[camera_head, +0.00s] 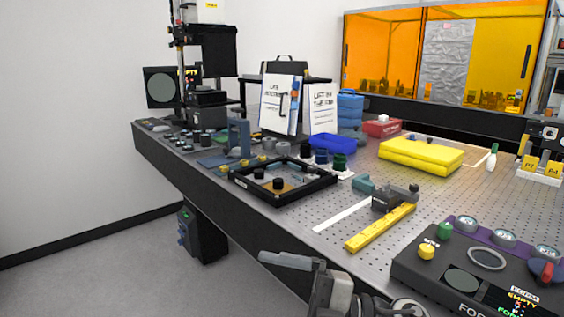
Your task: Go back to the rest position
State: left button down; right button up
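My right gripper (300,278) shows at the bottom of the head view, just right of the middle, off the near edge of the table. A grey finger-like bar points left from it, and its arm runs down out of the picture. It is cut off by the lower edge, so I cannot tell whether it is open or shut. I see nothing held in its visible part. My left gripper is not in view.
The perforated table (340,255) fills the middle. A black square frame (318,191), a yellow bar (381,228) and a black console (425,265) stand near its front edge. A yellow folded cloth (421,154) lies farther back. Open floor (110,250) lies left.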

jog(key=d+f+m+t+h, duration=1.15)
jog(key=f+m+t, duration=0.2)
jog(key=m, duration=0.85)
jog(key=s+d+f+m+g+h, duration=0.4)
jog(key=s+f+g+h, duration=0.1)
jog(key=s+f, duration=0.6)
notch_tip(320, 180, down, 2)
jog(key=shift+s+d+f+m, duration=0.2)
jog(key=shift+s+f+m, duration=0.1)
jog(key=shift+m, duration=0.1)
jog(key=shift+g, duration=0.25)
